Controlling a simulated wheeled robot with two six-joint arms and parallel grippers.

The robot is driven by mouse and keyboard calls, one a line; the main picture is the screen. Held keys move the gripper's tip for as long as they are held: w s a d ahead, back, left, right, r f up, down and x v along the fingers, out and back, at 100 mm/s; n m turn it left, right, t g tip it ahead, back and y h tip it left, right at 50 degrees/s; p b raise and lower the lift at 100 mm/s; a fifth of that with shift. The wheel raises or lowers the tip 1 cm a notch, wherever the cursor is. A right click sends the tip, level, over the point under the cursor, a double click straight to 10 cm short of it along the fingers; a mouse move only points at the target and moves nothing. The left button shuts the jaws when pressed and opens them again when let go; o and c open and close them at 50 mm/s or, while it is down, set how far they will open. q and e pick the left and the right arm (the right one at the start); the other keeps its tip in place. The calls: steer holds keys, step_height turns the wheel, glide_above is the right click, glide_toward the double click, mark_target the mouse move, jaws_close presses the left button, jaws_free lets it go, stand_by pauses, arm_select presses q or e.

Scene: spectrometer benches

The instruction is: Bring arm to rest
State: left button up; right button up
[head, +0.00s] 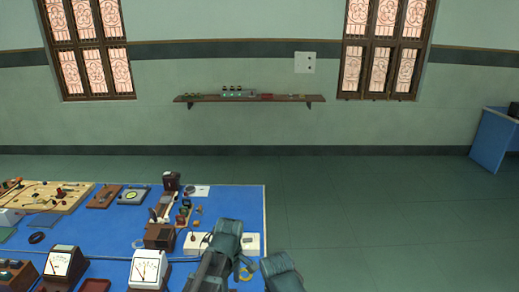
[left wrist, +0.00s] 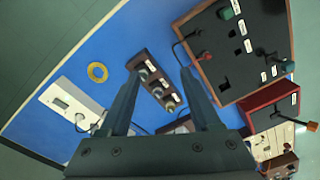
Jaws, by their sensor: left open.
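My left gripper (left wrist: 160,74) shows in the left wrist view with its two dark fingers apart and nothing between them. The fingers point at a blue bench top (left wrist: 148,28), with a brown terminal block (left wrist: 152,72) visible beyond and between the tips. I see no contact with it. In the head view grey links of my arm stand over the bench's front right corner; the fingers cannot be made out there. My right gripper is in neither view.
A yellow ring (left wrist: 97,72) and a black-topped wooden box (left wrist: 232,48) lie near the gripper. Open floor (head: 370,215) extends right of the bench; a wall shelf (head: 250,98) is beyond.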

arm_select(q)
steer(key=s+d+f+m+b, duration=0.2)
steer(key=s+d+m, duration=0.1)
steer(key=s+m, duration=0.9)
steer(key=shift+m+y, duration=0.4)
steer(key=shift+m, duration=1.5)
steer(key=shift+f, duration=0.1)
